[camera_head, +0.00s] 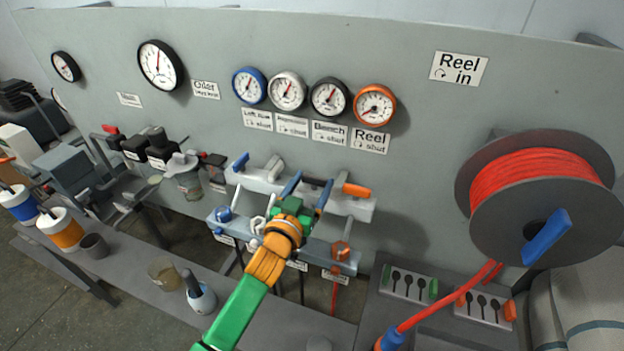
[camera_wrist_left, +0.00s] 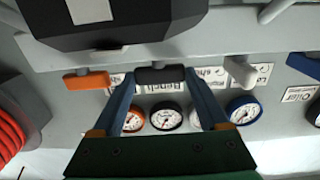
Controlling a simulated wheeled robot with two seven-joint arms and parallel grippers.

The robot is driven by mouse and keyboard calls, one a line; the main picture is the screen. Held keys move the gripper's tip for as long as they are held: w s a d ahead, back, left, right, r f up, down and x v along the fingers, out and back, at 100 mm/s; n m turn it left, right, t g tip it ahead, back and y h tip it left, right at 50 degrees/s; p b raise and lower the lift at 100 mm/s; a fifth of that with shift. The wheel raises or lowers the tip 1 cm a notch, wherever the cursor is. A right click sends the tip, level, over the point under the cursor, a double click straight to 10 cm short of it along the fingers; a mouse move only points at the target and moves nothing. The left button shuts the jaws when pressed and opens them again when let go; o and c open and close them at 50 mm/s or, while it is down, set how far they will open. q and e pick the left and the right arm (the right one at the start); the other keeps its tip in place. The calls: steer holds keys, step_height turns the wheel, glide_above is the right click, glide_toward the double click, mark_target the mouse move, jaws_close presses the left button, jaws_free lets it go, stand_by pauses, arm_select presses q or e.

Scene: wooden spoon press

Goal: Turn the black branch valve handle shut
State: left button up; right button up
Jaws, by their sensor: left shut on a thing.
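The black branch valve handle (camera_head: 314,182) sits on the pale manifold in the head view, between the blue handle at left and the orange one at right. It lies crosswise in the left wrist view (camera_wrist_left: 160,75). My left gripper (camera_head: 312,178) has its blue fingers at both ends of this handle and is shut on it; the fingertips also show in the left wrist view (camera_wrist_left: 159,77). The black-rimmed gauge (camera_head: 329,97) with a "Bench shut" label is on the wall above. My right gripper is not in view.
An orange handle (camera_head: 356,190) is close on the right; a grey handle (camera_head: 273,166) and a blue handle (camera_head: 240,162) are on the left. A lower row of valves (camera_head: 340,250) is below. A large red reel (camera_head: 540,190) stands out at right.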

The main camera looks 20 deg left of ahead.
arm_select(q)
steer(key=o, duration=1.1)
steer(key=shift+o, duration=0.7)
steer(key=shift+w+f, duration=0.15)
steer(key=shift+w, duration=0.05)
steer(key=s+b, duration=0.1)
steer(key=s, duration=0.5)
steer(key=shift+s+a, duration=0.15)
steer(key=shift+s, duration=0.5)
steer(key=shift+w, duration=0.1)
